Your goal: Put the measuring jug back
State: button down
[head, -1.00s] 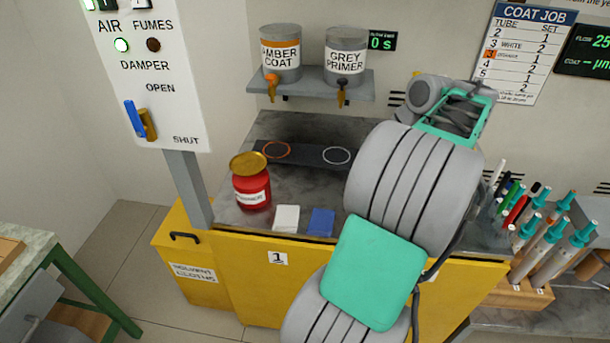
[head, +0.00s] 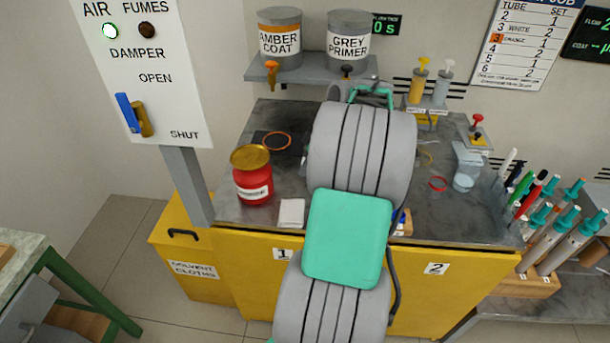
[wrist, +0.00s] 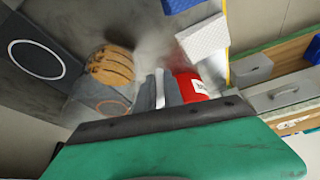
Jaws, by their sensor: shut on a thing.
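The measuring jug (wrist: 110,66) shows in the wrist view as an amber-brown rounded body with dark marks, beside my gripper (wrist: 160,90). My gripper's grey fingers are close together and shut on it, seemingly at its handle side, which is mostly hidden. The jug appears above the worktop, near the orange ring (wrist: 112,106) of the dark mat. In the head view my arm hides the gripper and the held jug. The orange ring (head: 276,141) shows left of my arm; the white ring (wrist: 37,60) shows only in the wrist view.
A red jar (head: 253,183) with a gold lid and a white cloth (head: 291,212) stand close by at the front left. The shelf (head: 300,72) with two paint tanks hangs above the mat.

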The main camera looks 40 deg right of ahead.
jog(key=shift+s+x, duration=0.2)
jog(key=shift+x, duration=0.75)
jog(key=shift+s+x, duration=0.15)
jog(key=shift+x, duration=0.85)
jog(key=c, duration=1.5)
grip_release()
jog(key=shift+d+f, duration=0.15)
jog(key=shift+d, duration=0.05)
jog(key=shift+o, duration=0.2)
